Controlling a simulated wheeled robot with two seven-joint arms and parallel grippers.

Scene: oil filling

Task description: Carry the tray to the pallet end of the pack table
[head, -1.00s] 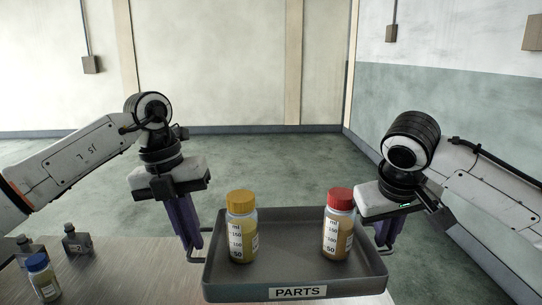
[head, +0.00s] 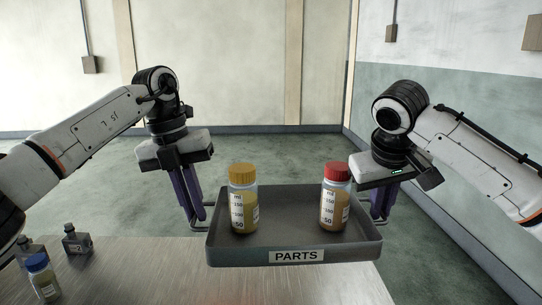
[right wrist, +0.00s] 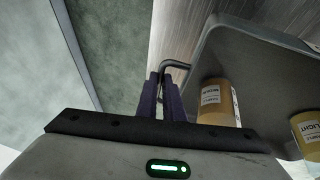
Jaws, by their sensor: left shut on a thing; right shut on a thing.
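The grey tray (head: 285,225), labelled PARTS, is held level over the table's right end. A yellow-capped bottle (head: 243,205) stands in its left part and a red-capped bottle (head: 335,203) in its right part, both upright with amber liquid. My left gripper (head: 197,218) is shut on the tray's left handle. My right gripper (head: 377,212) is shut on the right handle; in the right wrist view its purple fingers (right wrist: 163,95) close around the bent handle bar (right wrist: 176,65). Whether the tray touches the table is hard to tell.
The metal table (head: 150,270) spans the lower left, with its right edge near the tray's right side. A blue-capped bottle (head: 42,275) and small dark bottles (head: 76,240) stand at its left. Open green floor (head: 280,155) lies beyond, up to the walls.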

